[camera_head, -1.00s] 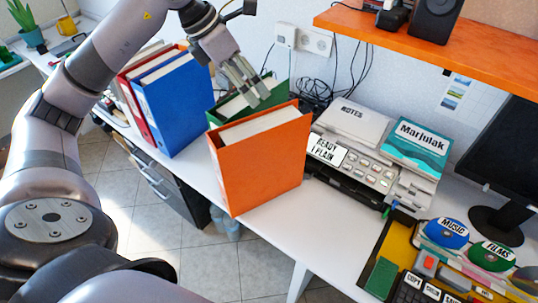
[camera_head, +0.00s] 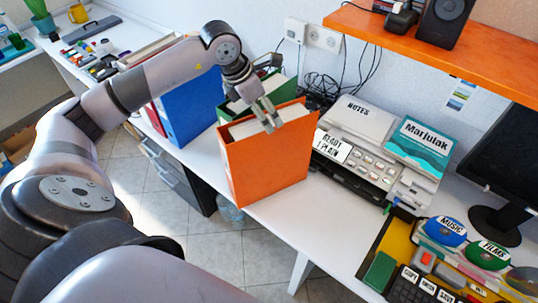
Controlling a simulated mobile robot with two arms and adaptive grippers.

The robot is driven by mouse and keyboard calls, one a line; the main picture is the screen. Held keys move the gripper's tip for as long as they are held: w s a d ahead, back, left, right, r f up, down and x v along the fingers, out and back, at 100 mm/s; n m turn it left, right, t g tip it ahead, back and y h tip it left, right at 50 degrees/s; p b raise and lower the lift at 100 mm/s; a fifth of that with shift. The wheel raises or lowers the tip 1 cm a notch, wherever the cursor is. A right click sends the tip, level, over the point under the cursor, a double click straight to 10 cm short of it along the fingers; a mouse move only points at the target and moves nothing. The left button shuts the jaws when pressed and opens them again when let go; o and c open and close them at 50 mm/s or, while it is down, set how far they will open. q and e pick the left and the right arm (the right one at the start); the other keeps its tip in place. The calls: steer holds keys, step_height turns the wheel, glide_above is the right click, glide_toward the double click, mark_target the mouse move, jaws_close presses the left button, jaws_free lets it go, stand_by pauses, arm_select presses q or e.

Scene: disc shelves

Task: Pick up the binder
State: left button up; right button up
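An orange binder (camera_head: 265,165) stands upright near the front edge of the white desk, its pages showing at the top. A green binder (camera_head: 227,109) stands behind it and a blue binder (camera_head: 190,110) to its left, with a red binder (camera_head: 153,120) partly hidden by my arm. My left gripper (camera_head: 268,122) points down at the top of the orange binder, with its fingers overlapping the pages and upper edge in the picture. Whether the fingers touch or clasp the binder cannot be made out. My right gripper is not in view.
A grey printer (camera_head: 350,165) with notes and a teal book (camera_head: 420,145) stands right of the orange binder. An orange shelf (camera_head: 440,55) with a speaker hangs above. Discs, a keyboard and a monitor (camera_head: 500,150) are at right. Bare desk lies in front of the printer.

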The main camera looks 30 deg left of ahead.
mark_target(269, 118)
arm_select(q)
steer(key=p+x, duration=0.1)
steer(key=x, duration=0.2)
steer(key=shift+d+f+p, duration=0.25)
steer(key=shift+p, duration=0.15)
steer(key=shift+w+f, duration=0.15)
steer(key=shift+f, duration=0.2)
steer(key=shift+f+b, duration=0.25)
steer(key=shift+b, duration=0.2)
steer(key=shift+c, duration=0.4)
jaws_close()
steer(key=shift+r, duration=0.1)
stand_by(0.7)
